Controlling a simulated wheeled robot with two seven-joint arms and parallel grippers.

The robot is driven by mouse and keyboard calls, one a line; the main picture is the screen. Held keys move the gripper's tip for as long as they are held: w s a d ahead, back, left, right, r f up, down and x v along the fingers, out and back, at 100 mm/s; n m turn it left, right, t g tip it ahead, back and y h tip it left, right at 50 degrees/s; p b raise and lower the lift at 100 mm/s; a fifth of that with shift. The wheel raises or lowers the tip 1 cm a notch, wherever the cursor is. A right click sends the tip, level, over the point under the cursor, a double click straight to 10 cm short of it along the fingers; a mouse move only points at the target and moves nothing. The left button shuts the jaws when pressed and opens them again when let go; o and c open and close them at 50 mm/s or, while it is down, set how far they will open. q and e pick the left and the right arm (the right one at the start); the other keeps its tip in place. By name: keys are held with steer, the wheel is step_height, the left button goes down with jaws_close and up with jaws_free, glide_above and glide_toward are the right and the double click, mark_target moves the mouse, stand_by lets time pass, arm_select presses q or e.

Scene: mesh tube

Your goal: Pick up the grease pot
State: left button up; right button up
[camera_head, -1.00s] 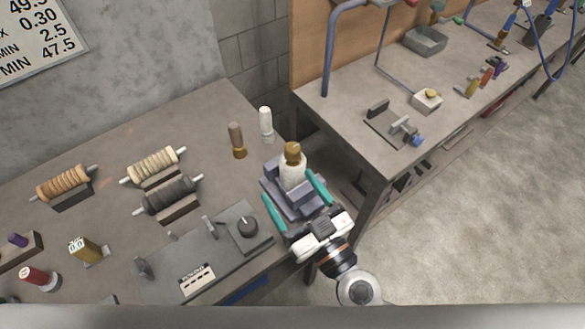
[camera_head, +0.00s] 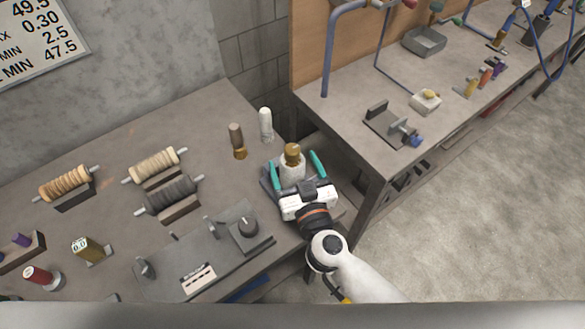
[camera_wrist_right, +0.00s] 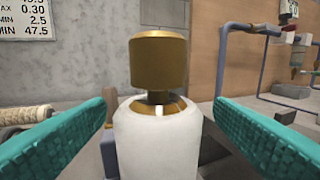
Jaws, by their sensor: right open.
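The grease pot (camera_head: 292,170), a white rounded pot with a brass cap, stands upright in a grey-blue holder (camera_head: 268,184) at the right end of the left bench. My right gripper (camera_head: 293,158) is open, with one teal finger on each side of the pot. In the right wrist view the pot (camera_wrist_right: 157,145) fills the middle between the two fingers, with a visible gap on both sides. The gripper body hides part of the holder. My left gripper is not in view.
A brown-handled brass piece (camera_head: 237,141) and a white bottle (camera_head: 266,124) stand just behind the pot. A grey plate with a knob (camera_head: 244,231) lies to its left. Several wound spools (camera_head: 155,166) sit further left. A second bench (camera_head: 350,95) is at right.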

steer(key=x, duration=0.3)
steer(key=shift+w+a, duration=0.15)
steer(key=shift+w, duration=0.15)
steer(key=shift+s, duration=0.1)
steer(key=shift+c, duration=0.3)
steer(key=shift+r, duration=0.1)
steer(key=shift+c, duration=1.4)
steer(key=c, duration=0.9)
